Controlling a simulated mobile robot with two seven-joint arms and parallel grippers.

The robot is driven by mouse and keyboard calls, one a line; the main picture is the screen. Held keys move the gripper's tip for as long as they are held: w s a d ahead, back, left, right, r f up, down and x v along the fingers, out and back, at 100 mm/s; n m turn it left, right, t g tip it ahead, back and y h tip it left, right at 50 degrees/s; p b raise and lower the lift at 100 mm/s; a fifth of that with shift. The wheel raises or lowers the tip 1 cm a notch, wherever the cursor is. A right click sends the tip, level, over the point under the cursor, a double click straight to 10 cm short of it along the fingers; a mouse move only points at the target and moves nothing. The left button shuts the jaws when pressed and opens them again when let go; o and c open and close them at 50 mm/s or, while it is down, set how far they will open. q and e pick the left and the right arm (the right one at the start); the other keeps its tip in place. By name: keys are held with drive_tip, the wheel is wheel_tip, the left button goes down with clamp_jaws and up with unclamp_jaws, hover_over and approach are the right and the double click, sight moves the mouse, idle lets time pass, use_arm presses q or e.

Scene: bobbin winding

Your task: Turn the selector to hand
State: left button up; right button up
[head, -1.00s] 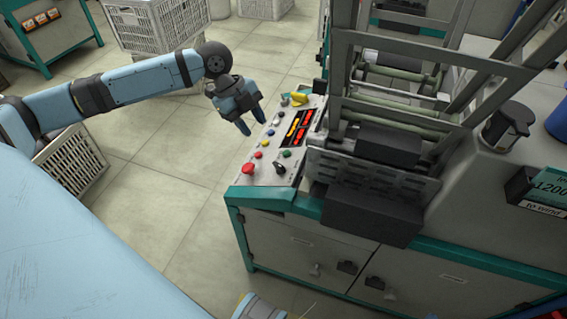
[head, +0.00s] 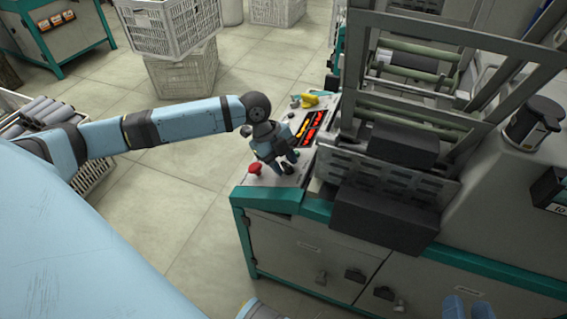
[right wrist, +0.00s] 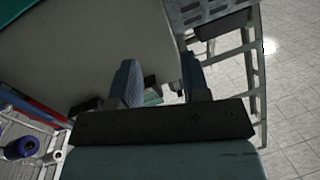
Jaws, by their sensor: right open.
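The control panel (head: 264,181) is on the left end of the machine. A red mushroom button (head: 254,169) shows at its near left. My left gripper (head: 287,166) is low over the panel's near part, just right of the red button, with its fingers pointing down. The black selector knob is largely hidden by these fingers; I cannot tell whether they touch it or how far apart they are. Its pointing direction is not readable. My right gripper (right wrist: 162,85) is open and empty in the right wrist view; its blue fingertips (head: 465,306) show at the bottom right of the head view.
Lit red and orange displays (head: 310,127) and a yellow part (head: 310,100) are farther back on the panel. Grey crates (head: 180,75) stand on the floor behind.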

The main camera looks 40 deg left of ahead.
use_arm(q)
drive_tip(key=shift+c, duration=0.4)
clamp_jaws()
